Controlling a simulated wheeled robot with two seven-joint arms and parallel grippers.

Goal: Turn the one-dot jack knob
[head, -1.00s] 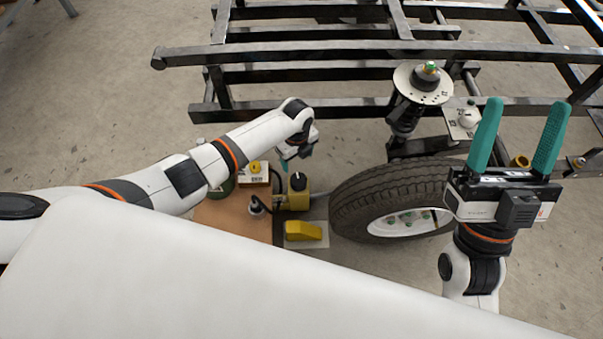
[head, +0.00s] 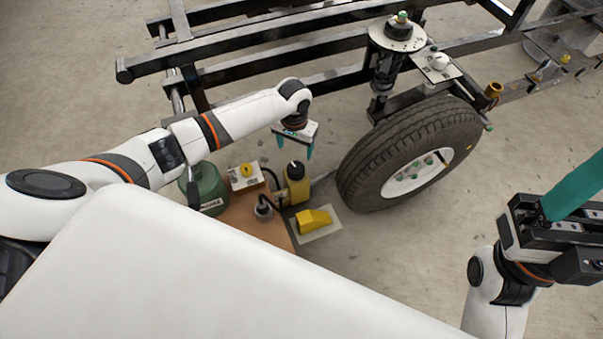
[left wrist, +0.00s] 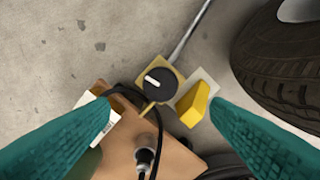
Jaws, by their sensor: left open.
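A black round knob with a white pointer line (head: 295,168) sits on top of a yellow jack body (head: 297,190) on the floor left of the tyre. The knob also shows in the left wrist view (left wrist: 157,85), ahead of and between the fingers. I cannot make out any dots on it. My left gripper (head: 296,150) is open and empty, pointing down, just above the knob in the head view and apart from it. My right gripper (head: 575,195) is cut off at the right edge, with one teal finger showing.
A yellow wedge (head: 315,220) lies on a pale plate beside the jack. The tyre (head: 400,150) and steel frame (head: 235,60) stand close.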

